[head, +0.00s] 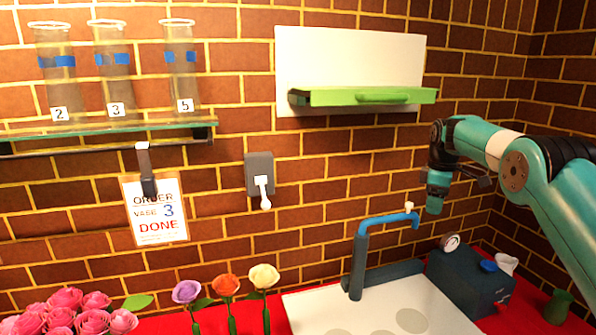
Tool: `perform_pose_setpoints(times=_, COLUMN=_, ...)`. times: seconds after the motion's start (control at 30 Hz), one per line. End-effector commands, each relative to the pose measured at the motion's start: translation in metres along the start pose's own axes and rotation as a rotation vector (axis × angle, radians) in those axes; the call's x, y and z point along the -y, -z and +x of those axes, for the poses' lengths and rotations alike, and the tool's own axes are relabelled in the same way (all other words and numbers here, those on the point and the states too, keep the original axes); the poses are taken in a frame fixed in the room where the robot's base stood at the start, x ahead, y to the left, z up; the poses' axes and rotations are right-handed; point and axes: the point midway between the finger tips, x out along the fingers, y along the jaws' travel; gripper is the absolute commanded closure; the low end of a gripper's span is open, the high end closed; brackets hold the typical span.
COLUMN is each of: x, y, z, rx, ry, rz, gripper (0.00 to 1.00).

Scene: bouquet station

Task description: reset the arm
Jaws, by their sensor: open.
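My arm reaches in from the right, with its teal wrist hanging in front of the brick wall. My gripper (484,181) shows only as a small dark part beside the wrist, partly hidden by the arm, and it is open. I see nothing held in it. It is up in the air, above and to the right of the blue tap (387,220) and below the right end of the green shelf bar (365,96).
Glass vases 2 (58,75), 3 (114,75) and 5 (182,72) stand on a glass shelf (105,131). An order card (154,212) reads vase 3, done. Below are a wall switch (260,175), flowers (227,285), a white sink (375,305) and a dark box (468,280).

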Motion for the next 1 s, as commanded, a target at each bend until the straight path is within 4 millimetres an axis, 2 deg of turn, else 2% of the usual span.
perform_pose_setpoints(times=0.33, x=0.030, y=0.013, z=-0.024, rx=-0.019, ry=-0.011, rz=0.028, gripper=0.48)
perform_pose_setpoints(times=0.57, x=0.076, y=0.028, z=-0.046, rx=-0.047, ry=-0.014, rz=0.060, gripper=0.48)
perform_pose_setpoints(times=0.67, x=0.107, y=0.033, z=-0.057, rx=-0.066, ry=-0.011, rz=0.082, gripper=0.48)
perform_pose_setpoints(times=0.77, x=0.153, y=0.036, z=-0.068, rx=-0.095, ry=-0.003, rz=0.112, gripper=0.48)
perform_pose_setpoints(times=0.87, x=0.214, y=0.033, z=-0.076, rx=-0.133, ry=0.018, rz=0.154, gripper=0.48)
perform_pose_setpoints(times=1.0, x=0.307, y=0.016, z=-0.074, rx=-0.188, ry=0.068, rz=0.224, gripper=0.48)
